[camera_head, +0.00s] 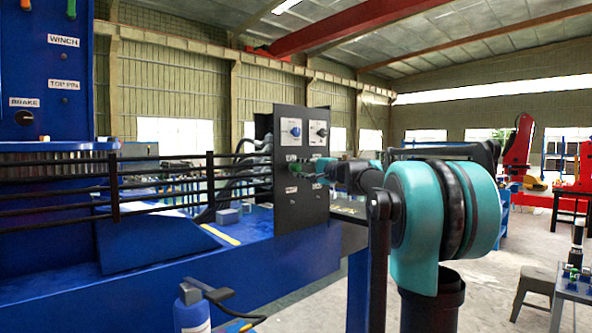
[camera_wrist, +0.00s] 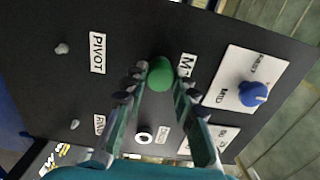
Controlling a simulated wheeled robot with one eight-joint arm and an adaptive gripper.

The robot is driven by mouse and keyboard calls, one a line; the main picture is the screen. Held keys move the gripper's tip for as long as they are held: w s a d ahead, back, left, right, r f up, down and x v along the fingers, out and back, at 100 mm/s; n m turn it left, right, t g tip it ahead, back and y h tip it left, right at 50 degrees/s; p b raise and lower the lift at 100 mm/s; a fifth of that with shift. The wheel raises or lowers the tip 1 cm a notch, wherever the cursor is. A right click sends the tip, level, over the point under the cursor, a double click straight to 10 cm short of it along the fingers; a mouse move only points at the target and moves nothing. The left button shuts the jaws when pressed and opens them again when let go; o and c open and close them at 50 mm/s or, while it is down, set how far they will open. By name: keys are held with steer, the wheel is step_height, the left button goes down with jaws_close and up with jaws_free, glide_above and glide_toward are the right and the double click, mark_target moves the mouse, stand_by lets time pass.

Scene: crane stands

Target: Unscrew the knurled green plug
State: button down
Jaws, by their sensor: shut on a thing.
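The green plug (camera_wrist: 160,74) sits on a black upright panel (camera_wrist: 110,20), between the tips of my gripper (camera_wrist: 160,82) in the wrist view. One finger is on each side of it, and the jaws are shut on it. A label beginning with "M" is beside it, partly covered by a finger. In the head view the same panel (camera_head: 288,215) stands at the middle, with my gripper (camera_head: 318,171) reaching to it from the right. The plug's knurling is too small to make out.
A blue knob (camera_wrist: 253,93) on a white plate is right of the plug. A white-ringed round fitting (camera_wrist: 144,137) is below it. Two small grey studs (camera_wrist: 62,48) are at left by the labels. A black railing (camera_head: 170,190) runs left of the panel in the head view.

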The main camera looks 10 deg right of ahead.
stand_by(0.5)
steer(key=n, duration=0.3)
steer(key=shift+n, duration=1.1)
steer(key=n, duration=0.2)
steer(key=shift+n, duration=0.4)
steer(key=shift+s+n, duration=0.1)
steer(key=shift+n, duration=1.1)
